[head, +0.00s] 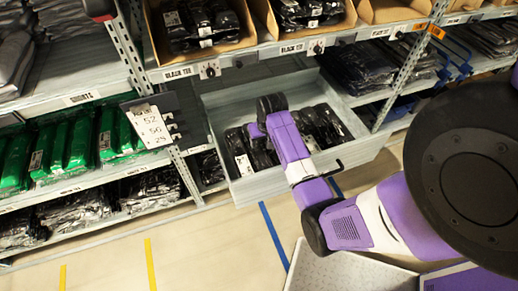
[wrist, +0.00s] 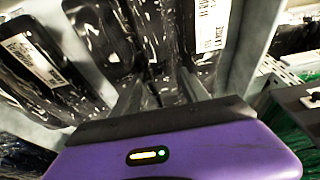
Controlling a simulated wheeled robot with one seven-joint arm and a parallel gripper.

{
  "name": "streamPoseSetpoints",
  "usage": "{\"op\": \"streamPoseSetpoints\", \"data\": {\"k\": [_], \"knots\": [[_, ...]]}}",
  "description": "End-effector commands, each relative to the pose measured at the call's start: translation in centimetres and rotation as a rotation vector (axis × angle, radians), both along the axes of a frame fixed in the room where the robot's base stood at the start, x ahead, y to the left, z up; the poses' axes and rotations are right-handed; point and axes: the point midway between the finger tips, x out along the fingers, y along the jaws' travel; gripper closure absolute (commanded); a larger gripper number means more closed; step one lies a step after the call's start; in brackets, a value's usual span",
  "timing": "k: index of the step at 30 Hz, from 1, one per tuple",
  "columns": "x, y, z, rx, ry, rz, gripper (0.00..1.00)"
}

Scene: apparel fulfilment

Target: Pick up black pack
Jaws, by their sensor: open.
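Several glossy black packs in clear wrap stand in rows in a pulled-out grey drawer (head: 240,98). One black pack (head: 238,143) with a white label shows at the left end of the drawer. My gripper (head: 257,146) reaches down into the drawer among the packs; its fingertips are hidden in the head view. In the wrist view my gripper (wrist: 160,92) is open, its two grey fingers on either side of part of a black pack (wrist: 155,55). I cannot tell whether they touch it. A labelled pack (wrist: 35,65) lies to the left, another at upper right.
A shelf edge with black tee labels (head: 180,73) and open cardboard boxes (head: 245,35) sits above the drawer. Green packs (head: 60,145) fill a shelf at left. A hanging white sign (head: 150,127) stands near the drawer's left side.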

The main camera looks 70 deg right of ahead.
Motion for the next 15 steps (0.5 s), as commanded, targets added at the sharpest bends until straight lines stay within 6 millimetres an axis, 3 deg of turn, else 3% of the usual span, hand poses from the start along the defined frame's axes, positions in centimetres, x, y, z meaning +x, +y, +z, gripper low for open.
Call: {"op": "streamPoseSetpoints", "data": {"k": [9,15], "knots": [[1.2,-0.9,-3.9,0.000,0.000,0.000,0.47],[1.4,-1.0,-4.7,-0.001,0.000,0.001,0.47]]}}
